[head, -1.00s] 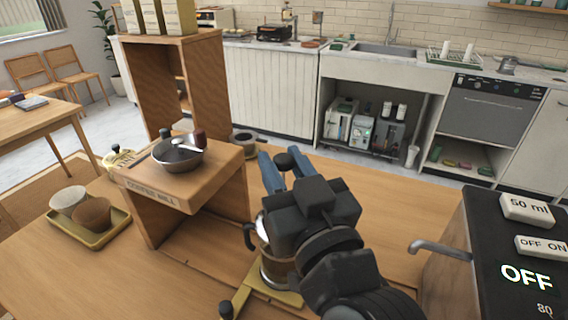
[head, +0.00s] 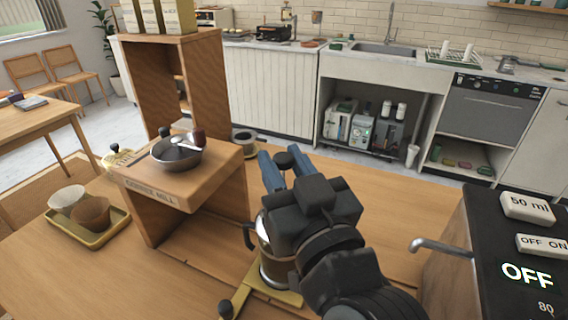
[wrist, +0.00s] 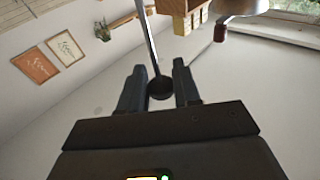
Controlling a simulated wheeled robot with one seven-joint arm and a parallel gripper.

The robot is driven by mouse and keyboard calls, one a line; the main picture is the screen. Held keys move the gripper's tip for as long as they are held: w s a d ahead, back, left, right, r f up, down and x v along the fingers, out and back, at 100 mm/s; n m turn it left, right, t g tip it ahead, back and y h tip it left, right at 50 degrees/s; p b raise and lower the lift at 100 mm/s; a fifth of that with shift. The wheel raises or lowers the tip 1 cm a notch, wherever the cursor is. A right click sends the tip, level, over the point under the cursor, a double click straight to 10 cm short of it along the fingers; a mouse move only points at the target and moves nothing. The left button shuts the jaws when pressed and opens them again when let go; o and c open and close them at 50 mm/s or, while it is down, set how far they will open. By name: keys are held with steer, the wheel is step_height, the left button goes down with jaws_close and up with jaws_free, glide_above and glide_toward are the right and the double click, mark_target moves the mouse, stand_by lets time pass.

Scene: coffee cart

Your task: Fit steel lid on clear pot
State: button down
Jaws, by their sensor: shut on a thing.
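My gripper (head: 284,166) is shut on a black knob (head: 284,160), which sits between its two blue fingers. In the wrist view the knob (wrist: 161,88) is between the fingertips, with a thin steel rod (wrist: 146,35) running from it. The steel lid itself cannot be made out clearly; my gripper and wrist cover that area. The clear pot (head: 273,268), with brown contents and a dark handle (head: 248,236), stands upright just below my gripper, partly hidden by it. I cannot tell whether lid and pot touch.
The pot stands on a yellow base (head: 287,298). Left of it is a wooden coffee mill stand (head: 197,189) bearing a steel pan (head: 163,158). A tray (head: 103,232) with two cups is further left. A black-topped machine with a spout (head: 440,246) is at right.

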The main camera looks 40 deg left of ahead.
steer(key=shift+f+b, duration=0.6)
steer(key=shift+b, duration=0.1)
stand_by(0.5)
steer(key=c, duration=1.1)
jaws_free()
steer(key=shift+b+v, duration=2)
steer(key=shift+v, duration=3.5)
